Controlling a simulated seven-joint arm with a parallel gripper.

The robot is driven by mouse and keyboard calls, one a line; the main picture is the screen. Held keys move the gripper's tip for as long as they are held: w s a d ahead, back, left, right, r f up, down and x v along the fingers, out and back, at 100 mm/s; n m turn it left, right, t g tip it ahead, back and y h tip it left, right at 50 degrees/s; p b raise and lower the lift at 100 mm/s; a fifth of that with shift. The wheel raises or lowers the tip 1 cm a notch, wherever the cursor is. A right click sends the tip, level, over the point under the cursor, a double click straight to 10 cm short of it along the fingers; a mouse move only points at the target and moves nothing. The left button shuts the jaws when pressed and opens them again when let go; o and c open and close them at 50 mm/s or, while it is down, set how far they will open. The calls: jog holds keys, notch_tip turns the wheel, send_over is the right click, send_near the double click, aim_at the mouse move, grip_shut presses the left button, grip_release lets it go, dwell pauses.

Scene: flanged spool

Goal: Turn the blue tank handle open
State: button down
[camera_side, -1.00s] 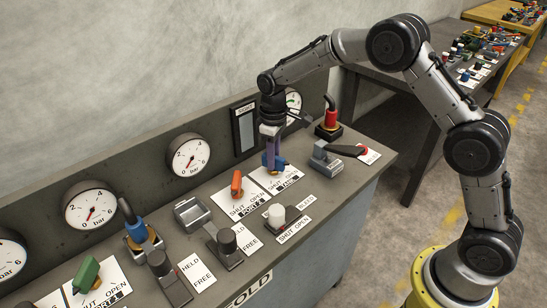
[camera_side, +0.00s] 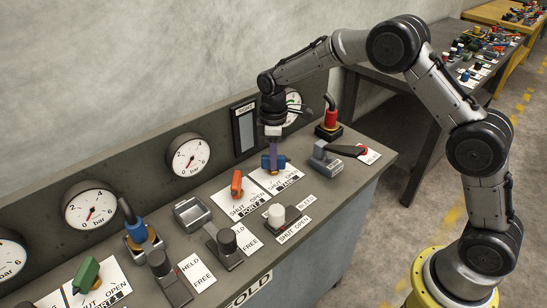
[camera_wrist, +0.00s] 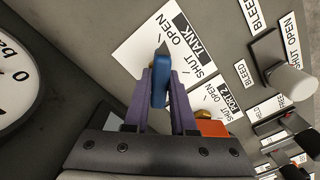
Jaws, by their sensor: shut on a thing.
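The blue tank handle (camera_side: 281,162) stands on the white TANK card (camera_side: 289,183) near the back of the bench in the side view. My gripper (camera_side: 273,164) comes straight down over it, with its purple fingers on either side. In the wrist view my gripper (camera_wrist: 162,78) is shut on the blue handle (camera_wrist: 160,88), which lies between the fingers. The handle's end points up in that view, towards the words SHUT and OPEN on the card (camera_wrist: 140,50). Which mark it lines up with is hard to tell. The handle's base is mostly hidden by the fingers.
An orange handle (camera_side: 236,183) on the PORT 2 card stands close to the left. A grey block with a black lever (camera_side: 325,158) and a red handle (camera_side: 331,118) are to the right. Gauges (camera_side: 188,158) line the back panel. A white-topped knob (camera_side: 277,214) stands in front.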

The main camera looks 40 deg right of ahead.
jog(key=shift+r, duration=0.15)
jog(key=c, duration=0.7)
grip_release()
jog(key=shift+c, duration=0.2)
notch_tip(320, 180, up, 14)
